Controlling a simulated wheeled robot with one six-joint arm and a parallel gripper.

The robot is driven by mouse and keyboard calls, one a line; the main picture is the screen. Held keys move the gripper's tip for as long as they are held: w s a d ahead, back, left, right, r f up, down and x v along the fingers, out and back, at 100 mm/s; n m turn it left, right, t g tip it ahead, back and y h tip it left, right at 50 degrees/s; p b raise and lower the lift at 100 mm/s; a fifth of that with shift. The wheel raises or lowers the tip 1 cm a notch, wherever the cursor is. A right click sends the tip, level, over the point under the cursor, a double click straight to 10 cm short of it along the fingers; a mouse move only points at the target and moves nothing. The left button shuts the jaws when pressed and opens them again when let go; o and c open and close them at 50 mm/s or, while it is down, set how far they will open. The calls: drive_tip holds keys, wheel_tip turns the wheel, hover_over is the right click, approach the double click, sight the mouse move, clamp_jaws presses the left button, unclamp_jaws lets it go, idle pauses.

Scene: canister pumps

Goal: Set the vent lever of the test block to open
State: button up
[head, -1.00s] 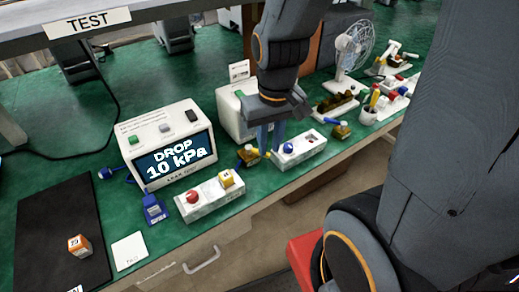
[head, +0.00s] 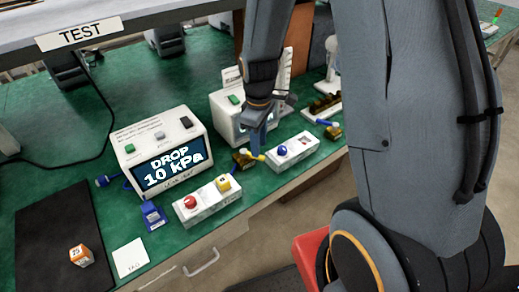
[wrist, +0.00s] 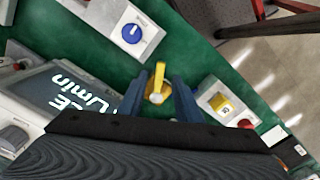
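A small brass-coloured test block (head: 243,159) stands on the green bench between two white boxes. Its yellow vent lever (head: 259,157) points to the right in the head view. In the wrist view the yellow lever (wrist: 158,78) lies between my two blue fingers and points toward the top of the picture, with the round brass body below it. My gripper (head: 257,146) points down over the block; it also shows in the wrist view (wrist: 160,85). The fingers are apart with a gap on both sides of the lever. I cannot tell whether either finger touches it.
A white box with a blue knob (head: 293,150) stands right of the block. A white box with a red button and a yellow part (head: 208,207) stands to its left. Behind are a tester reading DROP 10 kPa (head: 165,150) and a second white instrument (head: 225,112). Bare green bench lies between.

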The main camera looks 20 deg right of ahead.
drive_tip(key=shift+f+p, duration=0.3)
drive_tip(key=shift+f, duration=1.55)
clamp_jaws()
